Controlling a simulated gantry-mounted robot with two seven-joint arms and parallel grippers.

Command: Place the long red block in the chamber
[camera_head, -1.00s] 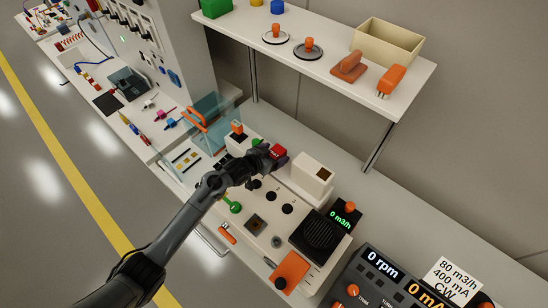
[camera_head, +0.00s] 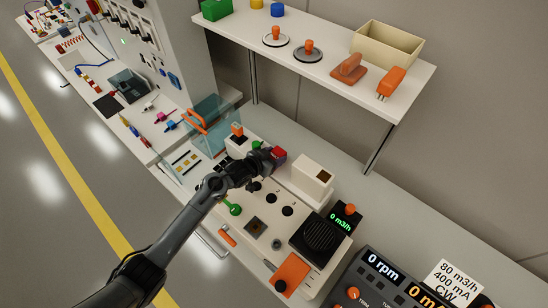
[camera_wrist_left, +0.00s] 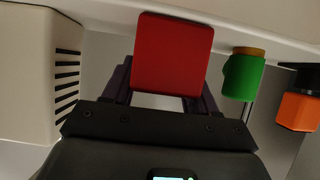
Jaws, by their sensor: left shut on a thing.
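My left gripper (camera_head: 270,155) is shut on the red block (camera_head: 278,153), above the white bench unit. In the left wrist view the red block (camera_wrist_left: 173,53) stands out between the two dark fingers, its broad face towards the camera. A clear glass-walled enclosure (camera_head: 208,112) with an orange handle stands left of the gripper and looks like the chamber; I cannot tell for certain. The red block is apart from it. My right gripper is in neither view.
A green cylinder (camera_wrist_left: 243,75) is close by in the wrist view. A white shelf (camera_head: 340,68) overhangs behind.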

